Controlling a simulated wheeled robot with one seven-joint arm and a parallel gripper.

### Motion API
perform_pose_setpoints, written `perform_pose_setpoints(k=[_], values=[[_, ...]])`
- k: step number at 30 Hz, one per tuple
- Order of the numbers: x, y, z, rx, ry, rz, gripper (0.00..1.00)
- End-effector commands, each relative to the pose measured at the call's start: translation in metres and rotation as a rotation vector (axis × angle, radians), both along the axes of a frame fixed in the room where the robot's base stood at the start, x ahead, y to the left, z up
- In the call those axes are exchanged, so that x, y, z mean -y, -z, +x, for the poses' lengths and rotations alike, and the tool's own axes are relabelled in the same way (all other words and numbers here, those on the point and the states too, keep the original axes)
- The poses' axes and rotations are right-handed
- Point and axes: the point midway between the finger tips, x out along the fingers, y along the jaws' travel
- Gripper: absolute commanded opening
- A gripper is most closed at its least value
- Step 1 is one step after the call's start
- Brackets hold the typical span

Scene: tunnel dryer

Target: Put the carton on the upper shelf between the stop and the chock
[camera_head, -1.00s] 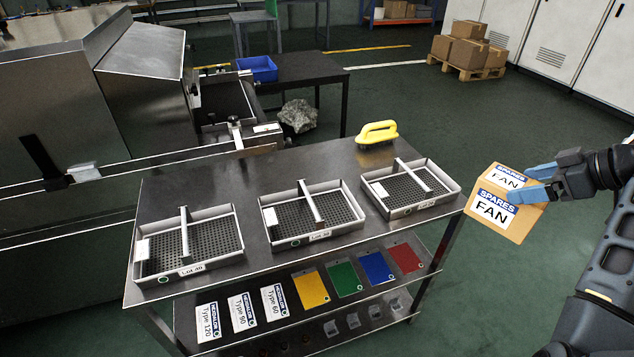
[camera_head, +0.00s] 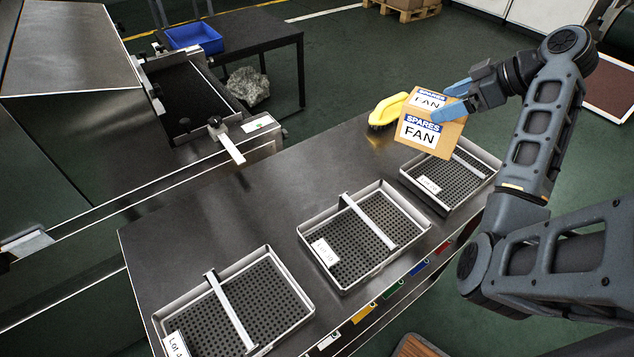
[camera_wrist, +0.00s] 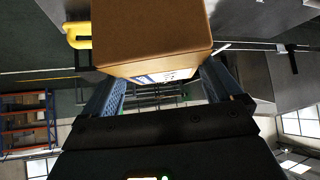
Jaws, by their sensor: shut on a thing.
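The carton (camera_head: 421,142) is a brown box with "SPARES FAN" labels. My gripper (camera_head: 452,101) is shut on it, with blue fingers on its sides. The carton is held in the air and, in the head view, overlaps the rightmost tray on the bench. In the wrist view the carton (camera_wrist: 150,35) fills the upper middle between the two fingers (camera_wrist: 162,92). I cannot pick out the upper shelf, the stop or the chock with certainty in these frames.
A steel bench (camera_head: 257,214) carries three perforated trays, with a left tray (camera_head: 296,322), a middle tray (camera_head: 416,236) and a right tray (camera_head: 487,161). A yellow-handled brush (camera_head: 388,108) stands behind the carton. A machine with a belt (camera_head: 185,103) and a blue bin (camera_head: 194,38) are at the back left.

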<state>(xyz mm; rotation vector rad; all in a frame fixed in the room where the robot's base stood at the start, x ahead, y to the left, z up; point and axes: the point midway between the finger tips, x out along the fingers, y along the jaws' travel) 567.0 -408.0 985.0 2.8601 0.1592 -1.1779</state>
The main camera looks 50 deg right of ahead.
Motion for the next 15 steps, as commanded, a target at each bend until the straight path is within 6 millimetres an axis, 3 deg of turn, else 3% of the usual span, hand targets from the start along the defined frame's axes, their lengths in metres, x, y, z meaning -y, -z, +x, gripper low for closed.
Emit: perform_pose_setpoints(k=[5,15], values=[[-0.012,0.011,0.017,-0.001,-0.004,0.002,0.08],[-0.046,0.048,0.072,0.000,-0.004,0.001,0.08]])
